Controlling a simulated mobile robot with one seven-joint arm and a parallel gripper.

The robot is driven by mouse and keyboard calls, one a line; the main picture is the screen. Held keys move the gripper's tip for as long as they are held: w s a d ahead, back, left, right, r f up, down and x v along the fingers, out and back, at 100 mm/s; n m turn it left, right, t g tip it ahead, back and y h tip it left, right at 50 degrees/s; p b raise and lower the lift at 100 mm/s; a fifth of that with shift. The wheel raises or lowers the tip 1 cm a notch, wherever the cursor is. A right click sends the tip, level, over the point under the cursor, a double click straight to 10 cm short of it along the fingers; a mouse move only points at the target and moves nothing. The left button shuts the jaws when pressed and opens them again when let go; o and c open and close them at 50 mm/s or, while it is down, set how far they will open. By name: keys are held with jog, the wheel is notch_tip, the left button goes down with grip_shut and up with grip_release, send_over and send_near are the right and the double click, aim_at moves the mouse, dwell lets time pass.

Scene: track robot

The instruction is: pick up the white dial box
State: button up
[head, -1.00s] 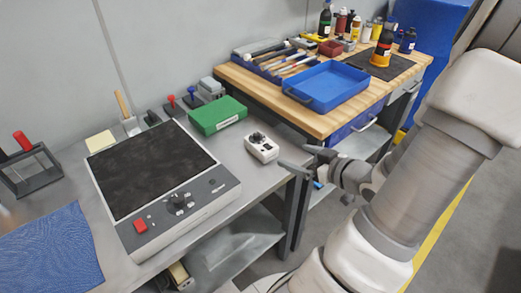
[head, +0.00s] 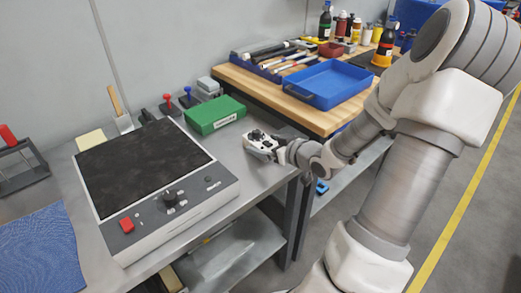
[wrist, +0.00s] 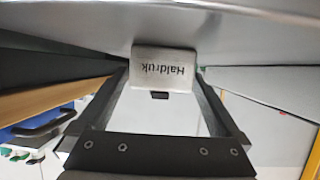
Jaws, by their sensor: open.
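The white dial box (head: 257,146) sits on the grey metal bench near its right edge, with dark dials on top. My gripper (head: 279,148) is at the box's right side, low over the bench, and partly hides it in the head view. In the wrist view, which is upside down, the box's white face (wrist: 163,68) with the word "Haldruk" lies between the tips of my two open fingers (wrist: 162,78). I cannot tell whether either finger touches it.
A green box (head: 214,115) stands just behind the dial box. A large dark-topped device (head: 150,170) with a red button is to the left. A wooden bench with a blue tray (head: 327,84) is behind my arm.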

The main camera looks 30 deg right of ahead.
jog(key=shift+b+x, duration=0.4)
jog(key=shift+x, duration=0.95)
jog(key=shift+s, duration=0.1)
jog(key=c, duration=1.6)
